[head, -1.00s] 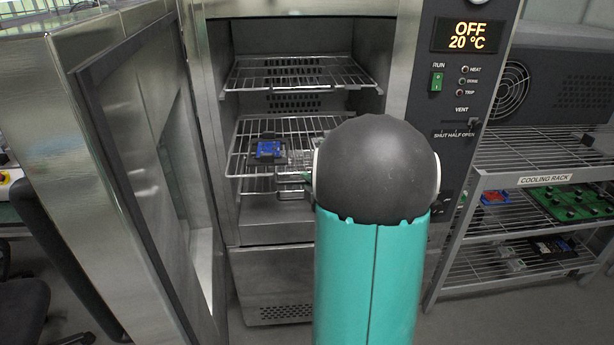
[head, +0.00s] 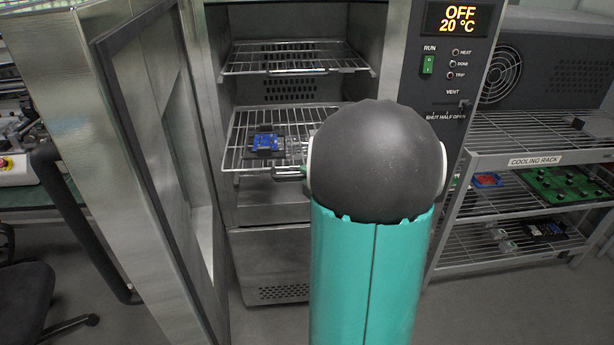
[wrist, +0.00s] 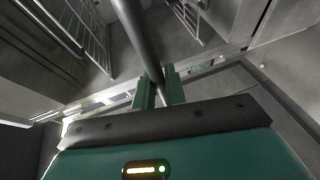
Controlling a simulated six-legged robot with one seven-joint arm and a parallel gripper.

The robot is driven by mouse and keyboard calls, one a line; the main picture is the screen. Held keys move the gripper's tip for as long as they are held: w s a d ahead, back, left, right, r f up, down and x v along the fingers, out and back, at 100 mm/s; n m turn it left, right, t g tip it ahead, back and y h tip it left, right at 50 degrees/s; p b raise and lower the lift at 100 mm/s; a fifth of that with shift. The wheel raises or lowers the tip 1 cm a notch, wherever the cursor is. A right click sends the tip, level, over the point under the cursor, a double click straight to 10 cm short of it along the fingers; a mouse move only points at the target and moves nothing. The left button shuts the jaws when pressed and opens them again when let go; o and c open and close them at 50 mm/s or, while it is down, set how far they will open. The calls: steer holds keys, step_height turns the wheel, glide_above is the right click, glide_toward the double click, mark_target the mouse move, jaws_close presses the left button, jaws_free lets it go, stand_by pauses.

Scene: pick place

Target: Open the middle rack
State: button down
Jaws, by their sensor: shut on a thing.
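The middle rack (head: 240,150) is a wire shelf inside the open steel oven. Its front edge shows low in the oven opening, and a blue circuit board on a dark carrier (head: 265,143) lies on it. My gripper (wrist: 158,75) has two green fingers in the wrist view, one on each side of a dark grey bar (wrist: 135,35), and is shut on it. The bar appears to be the middle rack's front handle. In the head view my dark, round arm joint hides the rack's right part and most of the gripper.
An upper wire rack (head: 297,58) is empty. The oven door (head: 130,150) stands open at the left. The control panel (head: 460,60) is to the right. A cooling rack (head: 540,160) with boards stands farther right. Open floor lies below the oven.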

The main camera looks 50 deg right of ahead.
steer(key=c, duration=1.5)
jaws_free()
steer(key=shift+d, duration=0.1)
steer(key=shift+o, duration=0.2)
steer(key=v, duration=1.3)
steer(key=shift+s, duration=0.35)
steer(key=shift+r, duration=0.1)
